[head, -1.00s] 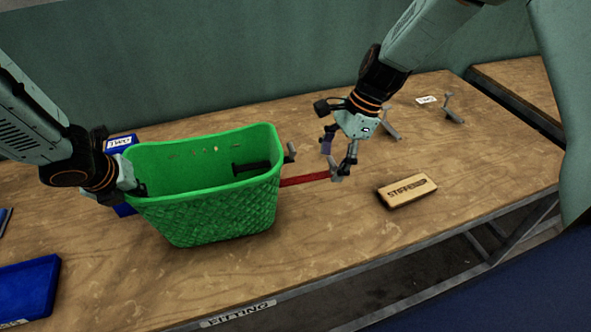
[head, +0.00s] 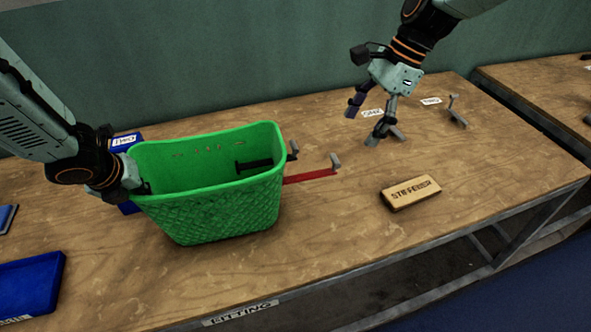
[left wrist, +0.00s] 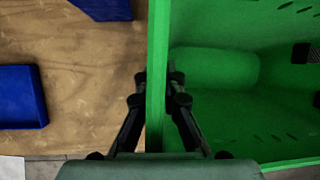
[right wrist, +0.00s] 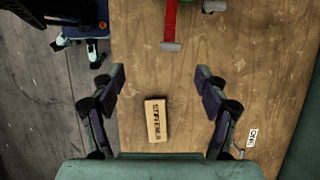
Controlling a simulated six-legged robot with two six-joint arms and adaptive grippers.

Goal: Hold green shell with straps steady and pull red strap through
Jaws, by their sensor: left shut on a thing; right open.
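The green shell (head: 215,208) is a basket-like tub standing upright on the table. My left gripper (head: 138,187) is shut on its left wall, and the left wrist view shows the fingers (left wrist: 160,92) on either side of that green wall. The red strap (head: 310,177) sticks out of the shell's right side and ends in a grey tab (head: 336,162). It also shows in the right wrist view (right wrist: 171,18). A black strap (head: 253,165) with a grey tab (head: 293,150) passes through the same side. My right gripper (head: 364,122) is open and empty, above the table beyond the red strap's end.
A wooden block marked "STIFFENER" (head: 411,193) lies right of the shell. Grey-ended pieces (head: 457,112) lie near white labels at the back right. Blue trays (head: 28,285) are at the left. Bare table lies in front of the block.

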